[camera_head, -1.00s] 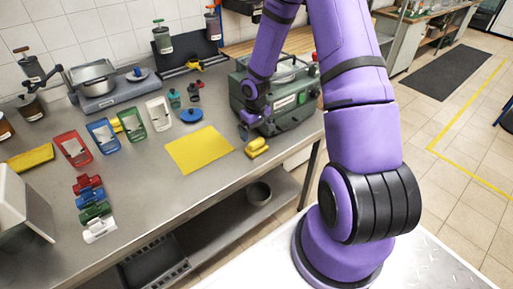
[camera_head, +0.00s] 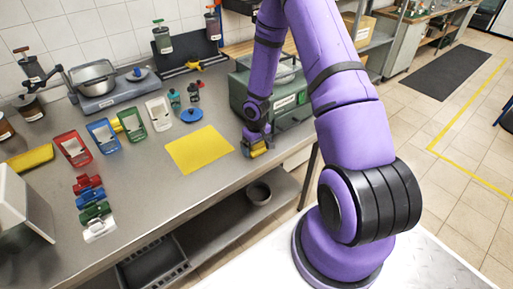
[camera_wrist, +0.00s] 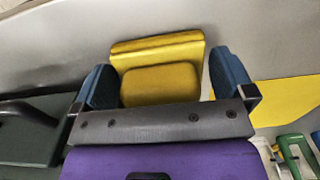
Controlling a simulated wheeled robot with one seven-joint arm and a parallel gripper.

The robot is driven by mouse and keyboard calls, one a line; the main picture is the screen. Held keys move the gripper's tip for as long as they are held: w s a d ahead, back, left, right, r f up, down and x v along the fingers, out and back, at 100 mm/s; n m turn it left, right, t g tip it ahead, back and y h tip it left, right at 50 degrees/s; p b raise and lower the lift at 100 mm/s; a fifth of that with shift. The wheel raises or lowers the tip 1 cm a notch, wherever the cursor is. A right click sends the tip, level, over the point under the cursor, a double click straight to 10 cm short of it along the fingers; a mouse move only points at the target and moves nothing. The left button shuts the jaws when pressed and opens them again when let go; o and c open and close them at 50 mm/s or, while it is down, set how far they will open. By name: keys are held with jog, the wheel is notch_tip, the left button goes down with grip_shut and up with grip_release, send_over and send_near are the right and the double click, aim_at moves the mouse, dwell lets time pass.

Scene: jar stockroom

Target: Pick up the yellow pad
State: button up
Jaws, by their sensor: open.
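The yellow pad (camera_head: 259,152) is a small two-part yellow block near the front edge of the metal bench, beside the green machine. In the wrist view the yellow pad (camera_wrist: 160,84) lies between the two blue-tipped fingers, with its wider part beyond them. My gripper (camera_head: 254,143) is open and low over the pad, hiding part of it in the head view. In the wrist view the fingers of my gripper (camera_wrist: 165,80) stand on either side of the pad, with small gaps visible. I cannot tell how far the fingertips are above the bench.
A flat yellow sheet (camera_head: 199,150) lies on the bench left of the pad. The green machine (camera_head: 285,103) stands close behind and right of my gripper. A blue round lid (camera_head: 191,115) and several coloured clamps are farther left. The bench's front edge is close to the pad.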

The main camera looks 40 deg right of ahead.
jog(key=c, duration=0.7)
jog(key=shift+r, duration=0.1)
jog(key=shift+r, duration=0.45)
jog(key=r, duration=0.2)
jog(key=shift+s+r, duration=0.3)
jog(key=s+a, duration=0.1)
jog(key=s, duration=0.4)
jog(key=s+a+r, duration=0.1)
jog(key=s+a, duration=0.1)
jog(key=s, duration=0.2)
jog(key=s+a, duration=0.1)
jog(key=s, duration=0.4)
jog(key=shift+s+a+r, duration=0.15)
jog(key=shift+s, duration=0.2)
